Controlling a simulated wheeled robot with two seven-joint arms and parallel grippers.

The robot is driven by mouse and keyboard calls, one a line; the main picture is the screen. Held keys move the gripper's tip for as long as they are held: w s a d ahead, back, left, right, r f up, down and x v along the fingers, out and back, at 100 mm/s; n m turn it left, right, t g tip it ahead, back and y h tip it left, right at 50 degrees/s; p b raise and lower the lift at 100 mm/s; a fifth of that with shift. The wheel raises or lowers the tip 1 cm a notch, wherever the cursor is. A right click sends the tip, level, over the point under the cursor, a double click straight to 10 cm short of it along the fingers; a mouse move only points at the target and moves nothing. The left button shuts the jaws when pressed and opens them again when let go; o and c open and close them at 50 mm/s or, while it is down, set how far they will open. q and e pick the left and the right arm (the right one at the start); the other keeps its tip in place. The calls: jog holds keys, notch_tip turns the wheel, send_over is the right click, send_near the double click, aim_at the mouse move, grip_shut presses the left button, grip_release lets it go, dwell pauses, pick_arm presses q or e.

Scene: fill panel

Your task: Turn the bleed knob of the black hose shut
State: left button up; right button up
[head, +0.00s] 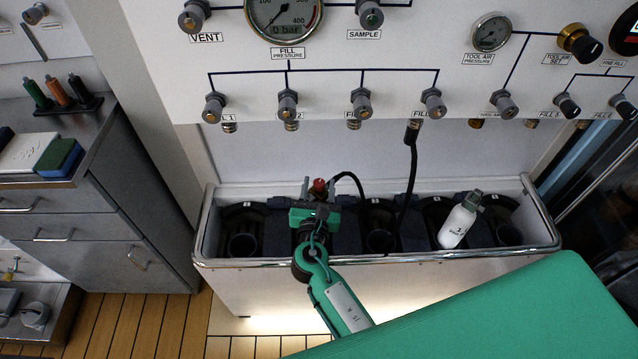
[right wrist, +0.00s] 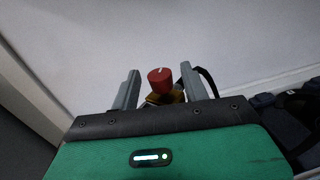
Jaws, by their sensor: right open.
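The red bleed knob (head: 319,185) shows at the tip of my right gripper (head: 318,193) in the head view, over the trough. In the right wrist view the red knob (right wrist: 160,79) has a white mark on top and sits on a brass-coloured fitting (right wrist: 166,97). The right gripper (right wrist: 159,88) is open, with a grey finger on either side of the knob and visible gaps. The black hose (head: 411,170) hangs from the panel into the trough. A black loop (head: 350,178) curves beside the knob; the gripper hides its lower connection. My left gripper is out of view.
The trough (head: 214,222) has a raised metal rim and dark round holders. A white bottle (head: 458,222) leans in it at the right. The panel above carries gauges (head: 284,12) and several valve knobs (head: 288,104). A grey cabinet (head: 120,190) stands left.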

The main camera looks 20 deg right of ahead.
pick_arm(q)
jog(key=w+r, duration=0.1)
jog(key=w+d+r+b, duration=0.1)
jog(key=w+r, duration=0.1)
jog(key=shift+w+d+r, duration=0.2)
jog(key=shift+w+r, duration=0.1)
pick_arm(e)
jog(key=v, duration=1.2)
jog(key=shift+s, duration=0.3)
